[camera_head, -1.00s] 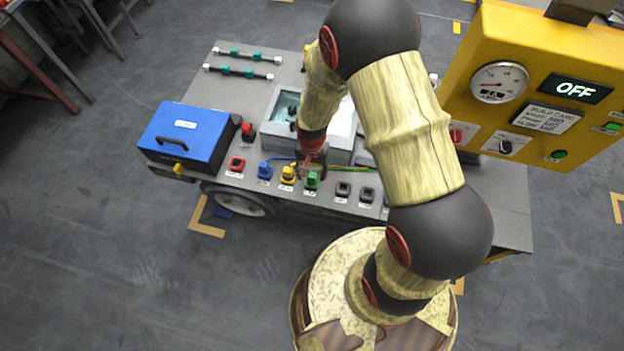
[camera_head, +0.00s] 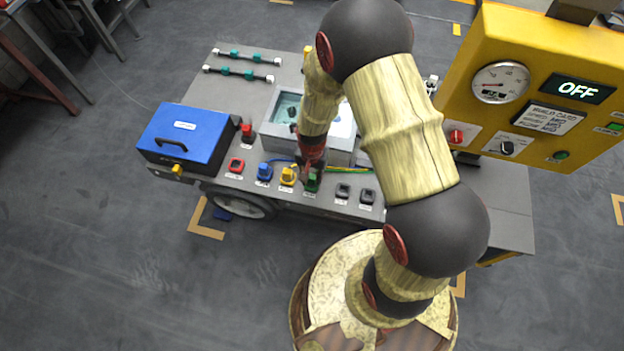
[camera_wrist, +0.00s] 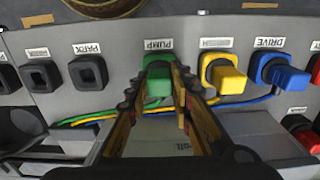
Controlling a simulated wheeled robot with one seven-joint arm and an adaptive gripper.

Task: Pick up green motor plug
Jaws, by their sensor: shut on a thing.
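The green motor plug (camera_head: 313,184) sits in the row along the cart's front edge, at the position labelled PUMP in the wrist view (camera_wrist: 160,80). My gripper (camera_head: 311,172) is directly over it, pointing down, and partly hides it in the head view. In the wrist view my gripper's two fingers (camera_wrist: 163,92) reach to either side of the green plug and are shut on it. The plug appears still at its place on the panel; whether it is fully seated cannot be told.
The yellow plug (camera_wrist: 224,76) stands close beside the green one, with the blue plug (camera_wrist: 283,74) beyond. Empty black sockets (camera_wrist: 88,72) lie on the other side. Cables (camera_wrist: 90,118) run past the fingers. A grey box (camera_head: 266,140) stands behind; a yellow control panel (camera_head: 470,120) stands right.

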